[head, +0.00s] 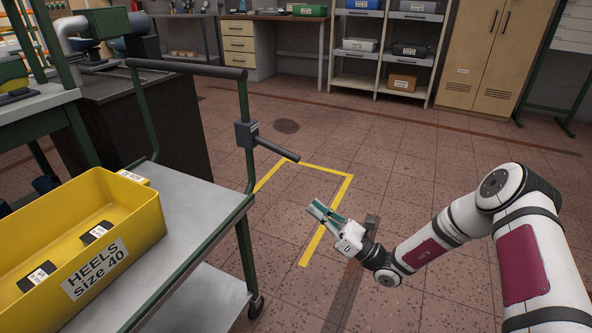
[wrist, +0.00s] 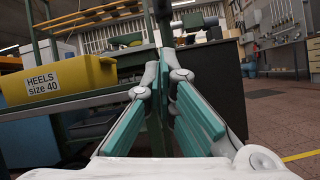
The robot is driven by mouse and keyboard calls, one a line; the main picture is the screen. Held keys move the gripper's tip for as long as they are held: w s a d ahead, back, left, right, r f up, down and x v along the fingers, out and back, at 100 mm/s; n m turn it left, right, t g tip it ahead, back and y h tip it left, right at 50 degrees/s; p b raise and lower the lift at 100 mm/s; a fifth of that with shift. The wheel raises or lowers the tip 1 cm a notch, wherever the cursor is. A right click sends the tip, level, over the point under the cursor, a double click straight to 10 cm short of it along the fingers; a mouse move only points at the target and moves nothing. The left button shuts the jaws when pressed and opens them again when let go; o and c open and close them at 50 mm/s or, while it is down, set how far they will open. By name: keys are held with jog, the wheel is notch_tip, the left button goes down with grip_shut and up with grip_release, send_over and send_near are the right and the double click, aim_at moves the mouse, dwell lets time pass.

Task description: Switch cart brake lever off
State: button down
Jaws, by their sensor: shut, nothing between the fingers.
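The cart (head: 205,197) has a green tube frame and grey shelves and stands at the left in the head view. Its brake lever (head: 278,150) is a dark bar on a small dark box (head: 246,134) on the green upright, pointing right and slightly down toward the viewer. My gripper (head: 318,208) is shut and empty, in front of and to the right of the lever, apart from it in the picture. In the wrist view my gripper's teal fingers (wrist: 163,80) point toward the cart's frame; I cannot make out the lever there.
A yellow bin (head: 108,215) labelled HEELS Size 40 sits on the cart's top shelf; the bin also shows in the wrist view (wrist: 80,78). Yellow tape (head: 320,172) marks the floor beside the cart. Open floor lies right of the cart. Shelves (head: 385,50) and a cabinet (head: 487,60) stand at the back.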

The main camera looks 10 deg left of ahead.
jog(key=shift+a, duration=0.1)
jog(key=b, duration=0.4)
send_near(277, 149)
jog(key=shift+w+a+f, duration=0.2)
jog(key=shift+w+a, duration=0.05)
jog(key=shift+a, duration=0.5)
jog(key=shift+w+a+f, duration=0.2)
jog(key=shift+w+a, duration=0.05)
jog(key=shift+a, duration=0.45)
jog(key=shift+w+a+f, duration=0.25)
jog(key=shift+a, duration=0.5)
jog(key=shift+r, duration=0.15)
jog(key=shift+d+r+h+p, duration=0.25)
jog(key=shift+h+p, duration=0.15)
jog(key=shift+p, duration=0.6)
